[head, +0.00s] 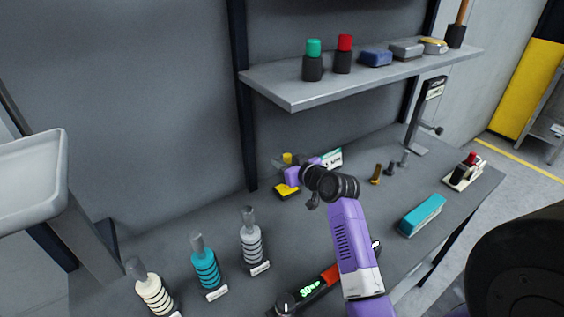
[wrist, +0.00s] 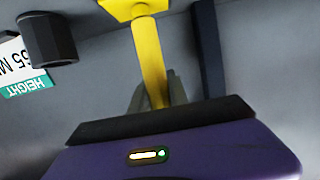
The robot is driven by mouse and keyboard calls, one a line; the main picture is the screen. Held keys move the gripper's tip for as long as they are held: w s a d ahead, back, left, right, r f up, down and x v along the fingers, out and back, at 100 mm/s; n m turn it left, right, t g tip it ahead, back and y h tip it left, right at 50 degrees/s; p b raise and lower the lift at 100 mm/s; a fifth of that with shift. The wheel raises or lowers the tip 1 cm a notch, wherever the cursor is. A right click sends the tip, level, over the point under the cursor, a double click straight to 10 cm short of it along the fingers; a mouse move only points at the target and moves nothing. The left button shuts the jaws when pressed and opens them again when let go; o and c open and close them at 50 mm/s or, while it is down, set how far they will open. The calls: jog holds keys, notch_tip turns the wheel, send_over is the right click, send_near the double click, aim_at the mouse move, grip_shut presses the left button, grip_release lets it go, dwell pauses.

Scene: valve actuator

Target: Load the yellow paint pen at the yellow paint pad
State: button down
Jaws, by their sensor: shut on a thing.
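The yellow paint pen (wrist: 150,62) is held between the grey fingers of my gripper (wrist: 156,95) in the wrist view, which looks upside down. In the head view my gripper (head: 284,166) is at the back of the bench, with a yellow end of the pen (head: 287,158) showing above it. The yellow paint pad (head: 287,190) lies on the bench just below my gripper. In the wrist view the pen's far end meets or overlaps the yellow pad (wrist: 122,8) at the top edge. I cannot tell whether they touch.
A teal-and-white height sign (head: 332,158) stands just right of my gripper. A grey shelf (head: 300,95) with several items hangs above. Small pegs (head: 376,174) and a teal block (head: 422,215) are to the right. Several ringed bottles (head: 205,268) stand at front left.

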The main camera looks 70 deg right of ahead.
jog(key=shift+f, duration=0.15)
notch_tip(320, 180, up, 7)
jog(key=p, duration=0.5)
dwell(0.6)
dwell(0.8)
